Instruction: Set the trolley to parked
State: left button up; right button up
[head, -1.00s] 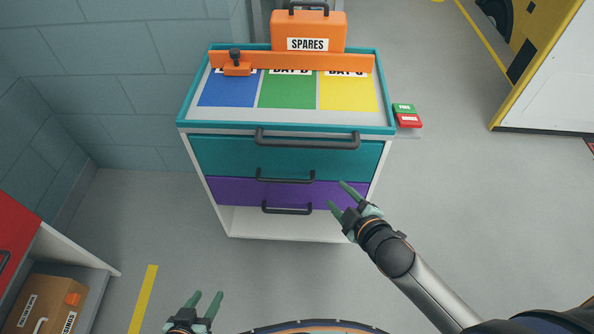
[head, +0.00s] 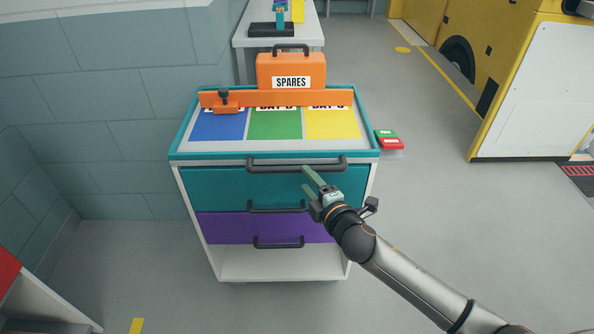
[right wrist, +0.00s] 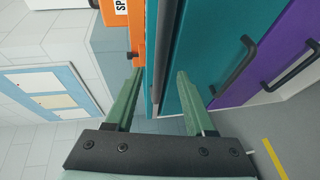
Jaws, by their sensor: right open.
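The trolley (head: 187,163) stands ahead of me, with a teal rim, a teal drawer (head: 225,188) and a purple drawer (head: 225,228). A dark push handle (head: 295,166) runs across its front near the top. A green pad (head: 386,133) and a red pad (head: 391,144) stick out at its right side; their lettering is too small to read now. My right gripper (head: 307,178) is open and empty at the handle. In the right wrist view its fingers (right wrist: 160,80) lie either side of the dark handle bar; contact cannot be told. My left gripper is out of view.
An orange SPARES case (head: 292,69) and an orange bar (head: 280,98) with a small clamp (head: 224,99) sit on the trolley top. A white table (head: 245,41) stands behind. A block wall (head: 110,120) is close at left; floor is open at right.

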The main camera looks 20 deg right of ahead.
aim_at(299, 172)
jog(key=b+x, duration=0.1)
jog(key=x, duration=0.5)
jog(key=shift+w, duration=0.25)
grip_shut()
dwell(1.2)
